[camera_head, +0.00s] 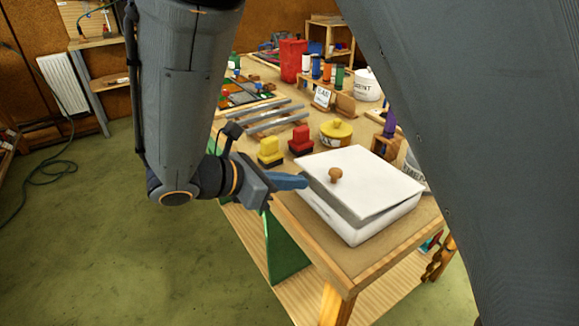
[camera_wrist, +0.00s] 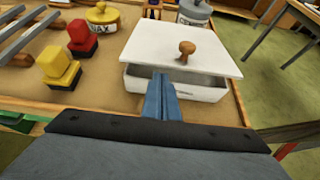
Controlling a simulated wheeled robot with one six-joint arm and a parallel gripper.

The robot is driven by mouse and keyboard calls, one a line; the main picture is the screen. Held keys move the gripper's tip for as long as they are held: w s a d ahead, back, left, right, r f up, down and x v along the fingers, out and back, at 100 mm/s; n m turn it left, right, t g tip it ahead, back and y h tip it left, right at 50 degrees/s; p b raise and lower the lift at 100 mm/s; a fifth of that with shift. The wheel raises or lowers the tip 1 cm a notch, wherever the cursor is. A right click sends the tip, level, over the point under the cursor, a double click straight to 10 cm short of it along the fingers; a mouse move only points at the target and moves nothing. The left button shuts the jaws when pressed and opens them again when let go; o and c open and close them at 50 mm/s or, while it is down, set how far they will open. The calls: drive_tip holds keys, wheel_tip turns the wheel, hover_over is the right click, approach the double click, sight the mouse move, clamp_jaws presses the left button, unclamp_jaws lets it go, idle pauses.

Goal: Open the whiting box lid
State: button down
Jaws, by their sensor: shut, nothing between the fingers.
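The whiting box (camera_head: 350,233) is a low white box on the near corner of the bench. Its flat white lid (camera_head: 375,180) has a round wooden knob (camera_head: 335,174). In the wrist view the box (camera_wrist: 205,95) has small dark lettering on its front wall, partly behind my fingers. The lid (camera_wrist: 160,45) sits tilted, with its front edge raised above the wall and a shadowed gap showing. My gripper (camera_head: 303,182) is shut and empty, its blue fingers (camera_wrist: 161,76) at the front wall with tips at the lid's raised edge. Exact contact is unclear.
Yellow (camera_wrist: 58,68) and red (camera_wrist: 82,38) blocks with black bases stand left of the box. A yellow lidded pot (camera_head: 336,132) and a white pot (camera_head: 367,86) stand behind. Metal strips (camera_head: 270,118) lie further left. The bench edge is close in front.

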drive_tip(key=shift+x, duration=1.35)
